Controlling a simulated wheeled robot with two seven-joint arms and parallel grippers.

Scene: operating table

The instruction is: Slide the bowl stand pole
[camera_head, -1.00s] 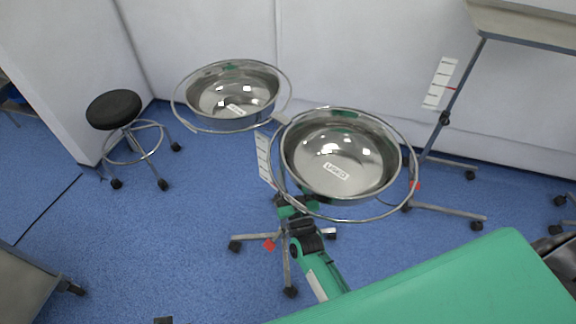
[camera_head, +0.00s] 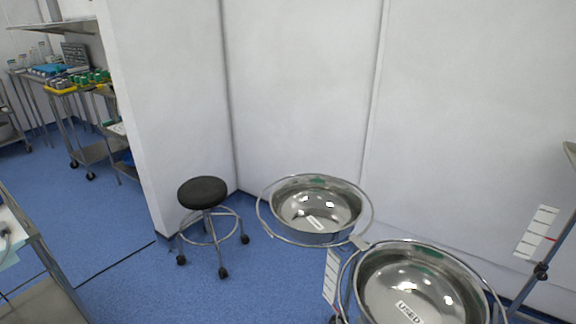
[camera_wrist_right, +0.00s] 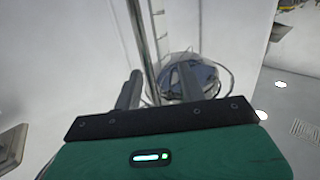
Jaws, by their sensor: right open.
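The bowl stand holds two shiny steel bowls in wire rings: a rear bowl (camera_head: 315,208) and a nearer bowl (camera_head: 420,290) with a "USED" label, cut off by the bottom edge. A white graduated strip (camera_head: 331,276) stands between them; the lower stand is out of the head view. In the right wrist view, my right gripper (camera_wrist_right: 161,70) is open, with its two dark fingers either side of a thin metal pole (camera_wrist_right: 143,40). Whether a finger touches the pole, I cannot tell. My left gripper is in neither current view.
A black stool (camera_head: 203,192) stands left of the bowls. Another stand with a graduated strip (camera_head: 536,232) is at the right edge. White walls (camera_head: 300,80) close off the back. Shelves with supplies (camera_head: 75,82) are at far left. Blue floor (camera_head: 150,285) is open at lower left.

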